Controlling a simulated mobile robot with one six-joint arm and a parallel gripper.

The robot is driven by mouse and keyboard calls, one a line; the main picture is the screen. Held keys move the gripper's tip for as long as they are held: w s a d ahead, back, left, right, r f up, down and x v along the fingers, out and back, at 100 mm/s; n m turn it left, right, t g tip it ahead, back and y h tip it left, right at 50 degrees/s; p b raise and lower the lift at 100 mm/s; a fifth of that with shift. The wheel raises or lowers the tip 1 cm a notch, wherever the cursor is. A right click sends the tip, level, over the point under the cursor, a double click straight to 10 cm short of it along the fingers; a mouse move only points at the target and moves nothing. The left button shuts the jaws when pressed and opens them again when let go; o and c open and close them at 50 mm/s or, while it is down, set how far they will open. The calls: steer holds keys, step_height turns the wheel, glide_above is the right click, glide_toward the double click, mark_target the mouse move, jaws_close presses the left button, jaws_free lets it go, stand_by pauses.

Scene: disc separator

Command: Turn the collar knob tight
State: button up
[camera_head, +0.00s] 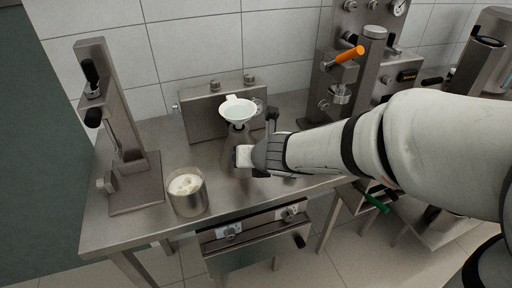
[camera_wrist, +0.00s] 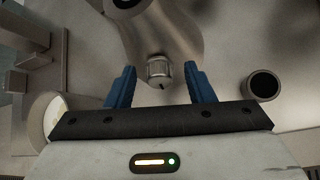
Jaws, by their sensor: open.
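In the wrist view, a small ribbed metal knob (camera_wrist: 158,70) with a dark mark on its lower edge sits at the base of a smooth, rounded metal body (camera_wrist: 170,30). The blue fingers of my gripper (camera_wrist: 160,78) stand apart on either side of it, with a visible gap on both sides. In the head view, my gripper (camera_head: 250,155) is at the front of the separator, below its pale bowl (camera_head: 238,111). The arm comes in from the right. The knob is hidden behind my gripper there.
A glass beaker with pale foamy contents (camera_head: 187,193) stands at the bench's front left, near a lever stand (camera_head: 135,185). A dark-mouthed cup (camera_wrist: 262,85) is right of the fingers. A metal box (camera_head: 200,118) and an orange-handled machine (camera_head: 340,75) stand behind.

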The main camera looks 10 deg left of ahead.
steer(key=p+v, duration=0.5)
steer(key=v, duration=0.3)
steer(key=shift+w, duration=0.1)
steer(key=s+d+n+g+h, duration=0.2)
steer(key=s+d+n+h, duration=0.1)
steer(key=d+n, duration=0.8)
steer(key=s+d+n+g+h, duration=0.3)
steer(key=s+d+n, duration=0.3)
steer(key=d+n, duration=0.6)
steer(key=r+n, duration=0.1)
steer(key=n, duration=0.7)
steer(key=shift+s+d+n, duration=0.15)
steer(key=shift+d+n, duration=0.15)
steer(key=shift+n, duration=0.1)
